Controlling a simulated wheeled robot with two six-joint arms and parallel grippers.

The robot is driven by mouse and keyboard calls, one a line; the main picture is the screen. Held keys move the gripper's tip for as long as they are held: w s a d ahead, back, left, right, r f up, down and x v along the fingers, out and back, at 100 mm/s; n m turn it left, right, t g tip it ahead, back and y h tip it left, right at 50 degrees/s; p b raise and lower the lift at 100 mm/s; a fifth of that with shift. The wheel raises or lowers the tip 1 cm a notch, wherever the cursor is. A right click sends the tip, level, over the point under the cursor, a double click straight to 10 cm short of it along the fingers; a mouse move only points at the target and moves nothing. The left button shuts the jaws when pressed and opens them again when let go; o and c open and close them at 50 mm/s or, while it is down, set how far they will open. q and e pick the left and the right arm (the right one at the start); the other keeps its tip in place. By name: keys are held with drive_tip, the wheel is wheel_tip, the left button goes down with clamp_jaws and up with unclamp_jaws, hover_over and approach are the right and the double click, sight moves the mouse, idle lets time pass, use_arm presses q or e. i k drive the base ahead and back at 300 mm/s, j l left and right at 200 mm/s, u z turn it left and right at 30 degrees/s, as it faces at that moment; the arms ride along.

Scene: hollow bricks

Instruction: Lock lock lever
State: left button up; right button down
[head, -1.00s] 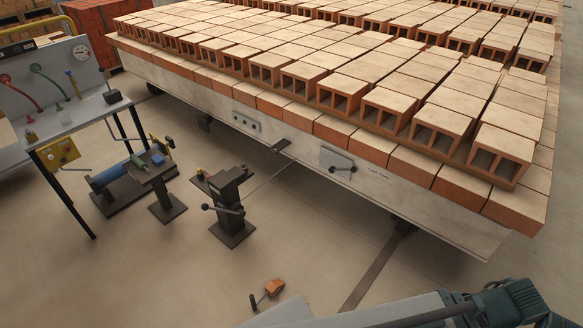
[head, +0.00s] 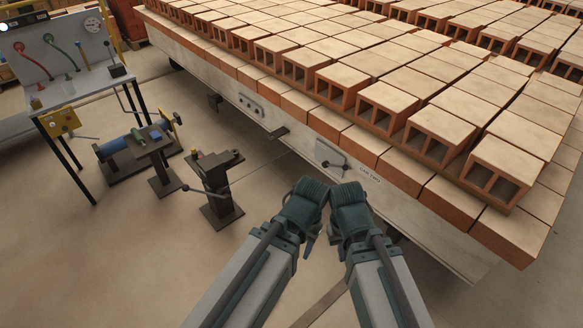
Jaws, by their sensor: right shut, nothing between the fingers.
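A small grey plate with a dark, ball-ended lever (head: 333,164) is on the side of the brick car (head: 400,215). Another dark lever with a black knob (head: 190,188) sticks out left from a black pedestal (head: 217,190) on the floor. I cannot tell which one the task names. My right gripper (head: 334,232) is at the centre, in front of the car's side, shut and empty. My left gripper (head: 310,243) is close beside it, partly hidden by its own arm, and its jaws are unclear. Neither gripper visibly touches a lever.
Rows of hollow bricks (head: 435,135) cover the car and overhang its side. A bench with coloured hoses (head: 75,90) stands at the left. A blue cylinder on a low stand (head: 112,148) and a small black stand (head: 160,165) are beside it. Floor at lower left is clear.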

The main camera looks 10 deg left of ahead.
sight(326, 164)
drive_tip(key=i+l+u, duration=0.1)
drive_tip(key=i+u, duration=0.35)
drive_tip(key=i+l+u, duration=0.25)
drive_tip(key=u, duration=0.25)
